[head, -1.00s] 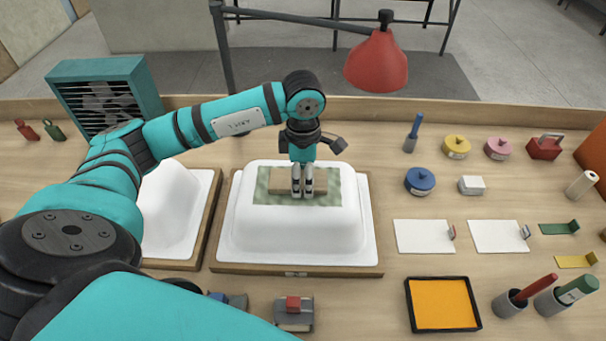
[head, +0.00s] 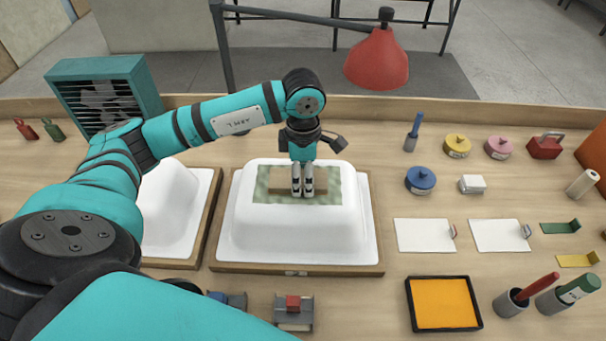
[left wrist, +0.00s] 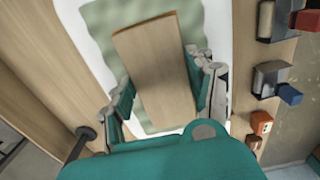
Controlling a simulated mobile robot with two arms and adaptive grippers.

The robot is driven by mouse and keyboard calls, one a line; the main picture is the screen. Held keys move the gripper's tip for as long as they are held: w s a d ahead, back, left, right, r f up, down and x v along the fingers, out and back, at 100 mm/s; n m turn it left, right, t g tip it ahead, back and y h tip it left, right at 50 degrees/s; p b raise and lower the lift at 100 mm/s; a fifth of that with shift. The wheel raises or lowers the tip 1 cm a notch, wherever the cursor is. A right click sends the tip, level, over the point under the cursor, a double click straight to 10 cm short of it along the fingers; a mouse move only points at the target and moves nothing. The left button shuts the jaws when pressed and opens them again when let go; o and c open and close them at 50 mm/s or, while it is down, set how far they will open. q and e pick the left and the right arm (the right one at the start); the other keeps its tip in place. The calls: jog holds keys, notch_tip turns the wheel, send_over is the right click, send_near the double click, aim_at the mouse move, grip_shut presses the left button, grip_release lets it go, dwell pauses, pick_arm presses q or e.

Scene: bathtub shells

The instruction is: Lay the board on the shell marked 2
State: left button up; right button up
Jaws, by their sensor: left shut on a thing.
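The board (head: 281,180) is a light wooden block at the middle shell (head: 300,232), over a mottled green patch (head: 262,193) on its top. It also shows in the left wrist view (left wrist: 155,62), lying between my fingers. My left gripper (head: 302,193) points down and is shut on the board. I cannot tell whether the board's underside touches the patch. A second white shell (head: 170,210) stands to the left, partly behind my arm. The small label (head: 296,273) on the middle shell's frame is too small to read. My right gripper is not in view.
A red lamp (head: 377,60) hangs behind the middle shell. A teal fan (head: 105,95) stands back left. On the right are a blue round tin (head: 420,180), white sheets (head: 424,236) and an orange tray (head: 408,305). Clamps (head: 294,318) lie in front.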

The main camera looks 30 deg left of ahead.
aim_at(303, 178)
pick_arm(q)
jog(key=shift+s+f, duration=0.1)
jog(key=shift+f, duration=0.1)
jog(key=o, duration=1.2)
jog(key=shift+c, duration=0.2)
jog(key=o, duration=0.5)
jog(key=shift+r, duration=0.1)
jog(key=shift+r+p, duration=1.5)
jog(key=shift+r, duration=1.25)
jog(key=shift+r+p, duration=0.35)
jog(key=shift+r, duration=0.4)
jog(key=shift+f, duration=0.1)
